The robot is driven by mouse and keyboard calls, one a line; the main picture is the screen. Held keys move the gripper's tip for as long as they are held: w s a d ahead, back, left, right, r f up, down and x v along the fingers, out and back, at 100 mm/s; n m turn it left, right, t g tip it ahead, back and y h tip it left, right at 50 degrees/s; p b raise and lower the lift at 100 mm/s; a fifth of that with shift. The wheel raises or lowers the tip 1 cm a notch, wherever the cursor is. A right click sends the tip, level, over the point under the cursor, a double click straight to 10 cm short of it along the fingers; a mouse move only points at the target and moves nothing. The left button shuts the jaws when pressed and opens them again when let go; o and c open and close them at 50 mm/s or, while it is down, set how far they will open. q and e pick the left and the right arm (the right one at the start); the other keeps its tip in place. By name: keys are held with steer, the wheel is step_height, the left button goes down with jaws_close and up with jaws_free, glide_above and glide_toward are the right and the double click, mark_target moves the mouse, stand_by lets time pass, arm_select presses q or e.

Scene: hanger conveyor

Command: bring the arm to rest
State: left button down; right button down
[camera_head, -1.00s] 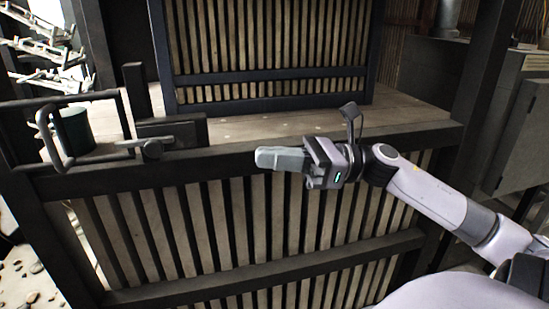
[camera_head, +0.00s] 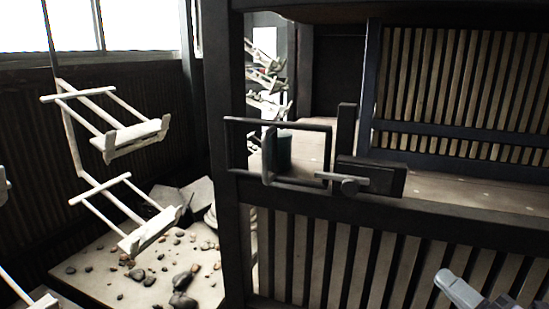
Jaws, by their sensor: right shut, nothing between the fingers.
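My right gripper (camera_head: 459,290) shows at the lower right of the head view, cut off by the bottom edge. Its grey fingers are together with nothing between them. It is in front of the slatted lower panel (camera_head: 322,262) of the wooden bench and appears to touch nothing. The rest of my right arm is out of view. My left gripper does not show.
A dark metal frame with a latch (camera_head: 348,185) stands on the bench's edge, with a dark green cylinder (camera_head: 284,150) behind it. White hangers (camera_head: 133,139) hang at the left above a pale slab (camera_head: 100,272) strewn with stones. A dark post (camera_head: 226,150) separates them from the bench.

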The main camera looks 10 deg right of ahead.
steer(key=s+a+f+m+g+h, duration=0.2)
steer(key=a+f+m+h, duration=0.1)
steer(key=f+m, duration=0.55)
steer(key=s+a+f+m+g+h, duration=0.2)
steer(key=s+f+m+h, duration=0.15)
steer(key=f+m, duration=0.5)
steer(key=s+a+f+m+g, duration=0.4)
steer(key=s+a+f+m, duration=0.25)
steer(key=a+f, duration=0.35)
step_height(320, 180, up, 12)
steer(key=d+p, duration=0.1)
steer(key=p, duration=1.3)
steer(key=shift+s+d, duration=0.15)
steer(key=shift+s, duration=0.25)
steer(key=shift+f+m, duration=0.1)
steer(key=shift+m, duration=0.15)
